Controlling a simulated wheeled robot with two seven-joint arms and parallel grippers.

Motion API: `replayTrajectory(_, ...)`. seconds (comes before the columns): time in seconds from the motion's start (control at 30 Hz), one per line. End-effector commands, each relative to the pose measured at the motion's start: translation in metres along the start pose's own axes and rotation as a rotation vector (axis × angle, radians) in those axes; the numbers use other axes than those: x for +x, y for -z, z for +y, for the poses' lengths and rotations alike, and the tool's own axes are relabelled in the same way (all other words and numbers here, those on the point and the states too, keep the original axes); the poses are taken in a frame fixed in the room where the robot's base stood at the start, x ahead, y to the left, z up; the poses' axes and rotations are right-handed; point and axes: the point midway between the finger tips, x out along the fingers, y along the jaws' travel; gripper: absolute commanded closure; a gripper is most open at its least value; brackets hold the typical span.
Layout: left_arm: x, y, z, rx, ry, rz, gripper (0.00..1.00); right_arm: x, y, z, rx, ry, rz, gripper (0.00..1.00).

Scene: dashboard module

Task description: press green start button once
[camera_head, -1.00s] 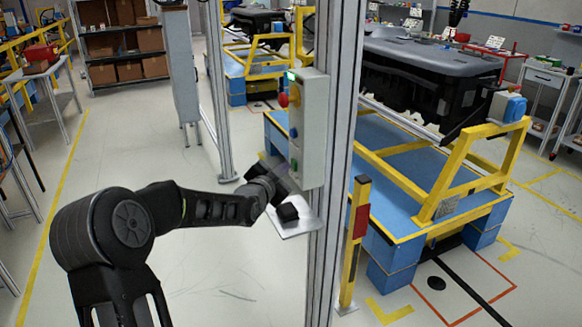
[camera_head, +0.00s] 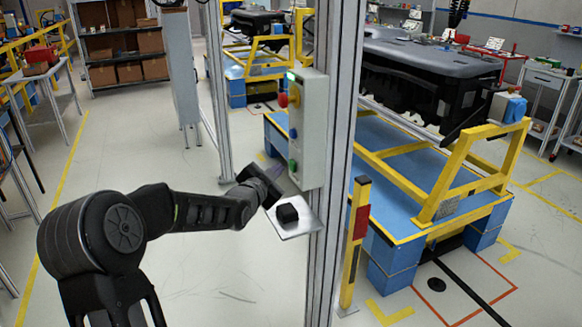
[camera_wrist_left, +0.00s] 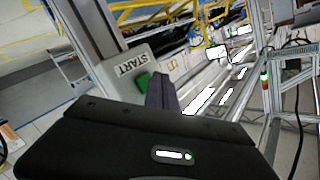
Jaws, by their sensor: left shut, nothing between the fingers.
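The green start button (camera_head: 293,165) is the lowest button on the front of a grey control box (camera_head: 314,130) on a metal post. In the left wrist view the green button (camera_wrist_left: 143,80) stands out beside the word START. My left gripper (camera_head: 276,172) is just left of the button in the head view. Its fingers (camera_wrist_left: 160,92) are shut and empty, with their tips close to the button and partly overlapping it in the wrist view. I cannot tell whether they touch it. My right gripper is not in view.
The box also carries a blue button (camera_head: 293,132) and a red emergency knob (camera_head: 294,95). Below it a small metal shelf (camera_head: 302,227) holds a black block (camera_head: 287,213). A yellow post (camera_head: 354,240) stands at the right. The floor at left is open.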

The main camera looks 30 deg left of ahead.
Motion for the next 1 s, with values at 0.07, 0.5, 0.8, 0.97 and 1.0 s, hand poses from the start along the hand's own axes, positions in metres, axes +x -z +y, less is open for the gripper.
replayTrajectory(0.07, -0.004, -0.003, -0.004, 0.001, 0.002, -0.002, 1.00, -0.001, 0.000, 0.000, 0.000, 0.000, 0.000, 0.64)
replayTrajectory(0.5, -0.031, -0.022, -0.024, 0.000, 0.001, -0.001, 1.00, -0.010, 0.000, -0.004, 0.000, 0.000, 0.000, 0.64)
replayTrajectory(0.8, -0.033, -0.024, -0.024, 0.000, 0.000, -0.001, 1.00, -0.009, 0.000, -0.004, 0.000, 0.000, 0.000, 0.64)
replayTrajectory(0.97, -0.033, -0.024, -0.024, 0.000, 0.000, -0.001, 1.00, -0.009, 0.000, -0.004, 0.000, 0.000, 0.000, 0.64)
replayTrajectory(1.0, -0.032, -0.024, -0.024, 0.000, 0.000, 0.000, 1.00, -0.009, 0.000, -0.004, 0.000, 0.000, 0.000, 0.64)
